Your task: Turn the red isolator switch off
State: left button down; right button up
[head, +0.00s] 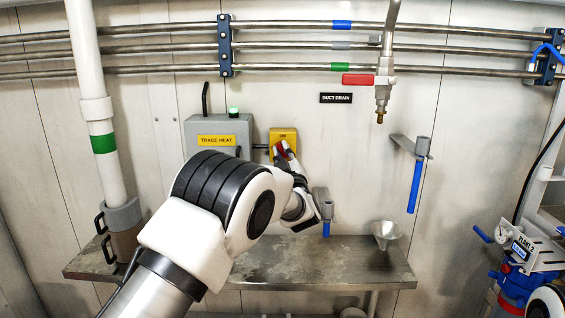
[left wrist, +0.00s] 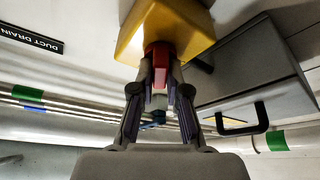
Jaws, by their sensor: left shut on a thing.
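The red isolator switch (head: 280,152) is on a yellow box (head: 284,135) on the wall, right of the grey trace heat box (head: 217,129). My left arm reaches across the middle of the head view and hides the lower part of the switch. In the left wrist view, the fingers of my left gripper (left wrist: 160,95) are closed around the red switch handle (left wrist: 158,62), in front of the yellow box (left wrist: 178,28). The exact angle of the handle is hard to read. My right gripper is in neither view.
A metal shelf (head: 345,270) runs below, with a funnel (head: 385,232) on its right part. A duct drain valve with a red handle (head: 358,80) hangs at upper right. A white pipe (head: 92,80) stands at left. Blue-handled levers (head: 414,187) are on the wall.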

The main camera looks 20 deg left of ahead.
pick_arm(q)
jog(key=n+g+b, duration=0.1)
jog(key=n, duration=0.2)
jog(key=shift+f+n+y, duration=0.15)
jog(key=shift+n+y, duration=0.25)
jog(key=n+g+b, duration=0.1)
jog(key=n, duration=0.2)
jog(key=shift+g, duration=0.3)
jog(key=n+g, duration=0.1)
jog(key=n, duration=0.2)
jog(key=shift+n+g, duration=0.7)
jog(key=shift+n, duration=0.9)
jog(key=c, duration=1.2)
grip_release()
jog(key=shift+o, duration=0.2)
